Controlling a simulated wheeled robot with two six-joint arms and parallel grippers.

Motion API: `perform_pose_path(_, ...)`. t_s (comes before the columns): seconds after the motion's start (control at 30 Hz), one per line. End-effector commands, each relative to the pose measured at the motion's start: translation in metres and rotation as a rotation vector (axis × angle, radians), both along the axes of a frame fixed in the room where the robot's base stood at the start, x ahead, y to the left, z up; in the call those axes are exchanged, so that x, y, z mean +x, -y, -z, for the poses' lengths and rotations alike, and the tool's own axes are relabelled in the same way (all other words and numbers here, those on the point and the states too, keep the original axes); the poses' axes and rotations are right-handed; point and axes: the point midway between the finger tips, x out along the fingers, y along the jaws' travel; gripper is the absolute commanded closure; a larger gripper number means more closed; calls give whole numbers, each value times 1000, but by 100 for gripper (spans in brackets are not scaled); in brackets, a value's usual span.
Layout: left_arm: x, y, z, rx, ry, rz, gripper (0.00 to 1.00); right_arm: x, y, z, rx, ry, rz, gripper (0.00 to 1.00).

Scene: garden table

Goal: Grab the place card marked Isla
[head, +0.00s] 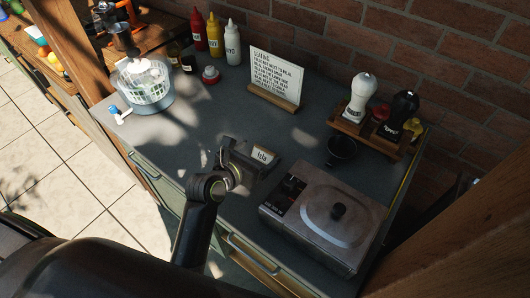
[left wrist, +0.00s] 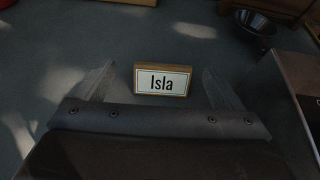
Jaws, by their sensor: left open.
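The place card marked Isla (head: 264,155) stands upright on the grey counter, a white card with a dark border in a small wooden holder. It also shows near the middle of the left wrist view (left wrist: 163,81). My left gripper (head: 243,163) is just to the left of the card in the head view. In the left wrist view its two fingers (left wrist: 158,84) are open, one on each side of the card, with gaps between them and the card. Part of the card's holder is hidden behind the gripper in the head view. My right gripper does not show.
A metal cooker with a lid (head: 327,216) stands right of the card. A black cup (head: 341,151) is behind it. A seating sign (head: 275,80), a shaker rack (head: 372,138), sauce bottles (head: 214,36) and a salad spinner (head: 145,84) stand farther off. The counter left of the card is clear.

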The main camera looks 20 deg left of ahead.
Motion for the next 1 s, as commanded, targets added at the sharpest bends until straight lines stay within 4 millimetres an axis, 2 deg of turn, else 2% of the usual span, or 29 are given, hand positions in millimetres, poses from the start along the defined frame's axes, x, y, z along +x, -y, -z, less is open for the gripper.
perform_pose_path(0.17, 7, 3, 4, 0, 0, 0, 11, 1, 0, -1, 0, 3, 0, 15)
perform_pose_path(0.6, 43, 17, 26, 0, 0, -1, 11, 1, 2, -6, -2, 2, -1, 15)
perform_pose_path(0.87, 45, 18, 27, 1, 0, -2, 11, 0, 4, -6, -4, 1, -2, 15)
perform_pose_path(1.0, 45, 18, 27, 1, 0, -2, 27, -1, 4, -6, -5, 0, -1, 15)
